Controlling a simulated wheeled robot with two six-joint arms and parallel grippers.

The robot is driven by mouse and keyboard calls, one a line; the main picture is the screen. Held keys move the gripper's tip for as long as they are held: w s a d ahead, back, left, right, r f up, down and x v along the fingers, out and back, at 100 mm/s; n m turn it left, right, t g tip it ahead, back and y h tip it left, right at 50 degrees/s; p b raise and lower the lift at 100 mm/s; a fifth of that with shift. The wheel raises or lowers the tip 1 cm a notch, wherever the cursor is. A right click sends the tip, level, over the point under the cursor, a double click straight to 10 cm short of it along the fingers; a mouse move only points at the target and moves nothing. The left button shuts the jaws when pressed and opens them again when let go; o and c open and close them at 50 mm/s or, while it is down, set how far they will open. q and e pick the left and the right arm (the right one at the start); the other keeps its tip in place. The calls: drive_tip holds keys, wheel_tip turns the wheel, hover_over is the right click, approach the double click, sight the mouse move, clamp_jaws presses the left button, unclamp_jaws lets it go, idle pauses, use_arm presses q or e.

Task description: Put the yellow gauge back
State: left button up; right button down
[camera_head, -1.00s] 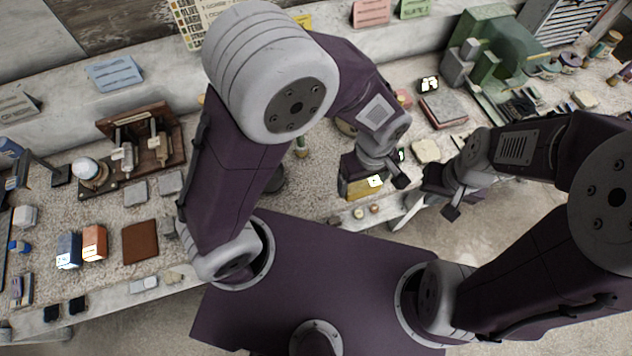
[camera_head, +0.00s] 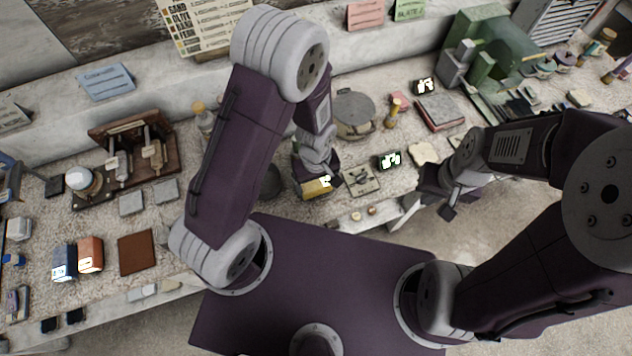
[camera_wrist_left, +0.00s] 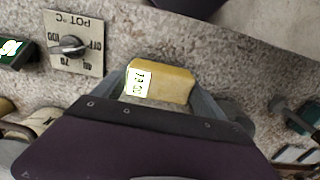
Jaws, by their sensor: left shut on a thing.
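The yellow gauge (camera_head: 316,188) is a small yellow block with a lit white display on one face. My left gripper (camera_head: 322,186) is shut on it near the front of the worktop. The left wrist view shows the gauge (camera_wrist_left: 172,83) between the two fingers of the left gripper (camera_wrist_left: 160,95), its display at the left end. Whether it touches the worktop is unclear. My right gripper (camera_head: 440,200) hangs by the front edge at the right; its finger gap is not clear and no held object shows.
A dial panel marked POT °C (camera_head: 360,181) lies right of the yellow gauge, with a green display block (camera_head: 388,160) beyond it. A round lidded pot (camera_head: 354,114) stands behind. Blue (camera_head: 64,262) and orange (camera_head: 90,254) blocks, a brown pad (camera_head: 138,253) and a wooden rack (camera_head: 128,130) are at left.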

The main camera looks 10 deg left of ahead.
sight(316, 184)
use_arm(q)
drive_tip(key=shift+s, duration=0.1)
drive_tip(key=shift+f, duration=0.15)
drive_tip(key=o, duration=1.1)
wheel_tip(316, 184, up, 12)
drive_tip(key=r, duration=0.1)
drive_tip(key=s+a+m, duration=0.1)
drive_tip(key=a+m, duration=0.1)
drive_tip(key=a, duration=0.1)
drive_tip(key=s+a+r+m, duration=0.1)
drive_tip(key=a+m, duration=0.1)
drive_tip(key=s+a+m+t+p, duration=0.1)
drive_tip(key=a+m, duration=0.1)
drive_tip(key=a, duration=0.1)
drive_tip(key=shift+s+a+r+m, duration=0.15)
drive_tip(key=shift+a+r+m, duration=0.1)
drive_tip(key=shift+a+m, duration=0.05)
